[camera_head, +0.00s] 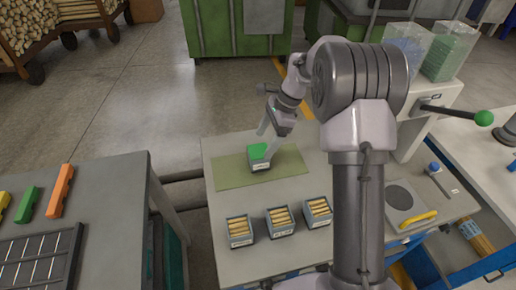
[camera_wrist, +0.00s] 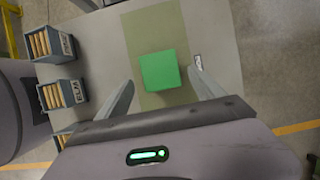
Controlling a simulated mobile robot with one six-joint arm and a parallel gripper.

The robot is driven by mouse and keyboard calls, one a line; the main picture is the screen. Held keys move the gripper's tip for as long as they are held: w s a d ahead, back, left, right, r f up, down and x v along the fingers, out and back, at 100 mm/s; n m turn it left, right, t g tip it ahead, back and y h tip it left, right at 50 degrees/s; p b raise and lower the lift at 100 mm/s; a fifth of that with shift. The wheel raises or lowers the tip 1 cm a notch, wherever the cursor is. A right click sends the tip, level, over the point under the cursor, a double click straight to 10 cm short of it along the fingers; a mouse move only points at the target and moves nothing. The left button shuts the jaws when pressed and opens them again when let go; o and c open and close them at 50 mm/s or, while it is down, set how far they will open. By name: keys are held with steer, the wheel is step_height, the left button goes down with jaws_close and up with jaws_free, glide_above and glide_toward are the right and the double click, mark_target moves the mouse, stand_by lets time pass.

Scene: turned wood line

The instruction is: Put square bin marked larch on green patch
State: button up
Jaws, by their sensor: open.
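Three small square grey bins (camera_head: 240,242) (camera_head: 280,232) (camera_head: 318,223) holding light wood pieces stand in a row along the near side of the table in the head view. Two show clearly at the left of the wrist view (camera_wrist: 57,84) (camera_wrist: 64,58), a third only partly. A bright green square-topped thing (camera_wrist: 160,70) is on the mat, seen between my fingers in the wrist view. My gripper (camera_head: 266,140) is open above it and holds nothing.
A grey scale-like device (camera_head: 398,197) with a yellow-handled item stands at the table's right, near a machine with a green-knobbed lever (camera_head: 484,118). A separate bench (camera_head: 100,190) with coloured blocks is at the left. The mat's left part is clear.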

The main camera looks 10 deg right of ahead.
steer(key=s+a+r+n+t+h, duration=0.1)
steer(key=s+a+r+n, duration=0.15)
steer(key=s+r, duration=0.45)
steer(key=s+a+r+n+t, duration=0.15)
steer(key=s+r+n, duration=0.3)
steer(key=r, duration=0.55)
steer(key=s+a+n+t, duration=0.1)
steer(key=s+n, duration=0.2)
steer(key=s, duration=0.6)
steer(key=s+a+n+t+h, duration=0.1)
steer(key=s+n+t, duration=0.1)
steer(key=s, duration=0.7)
steer(key=shift+a+n, duration=0.35)
steer(key=shift+n, duration=0.45)
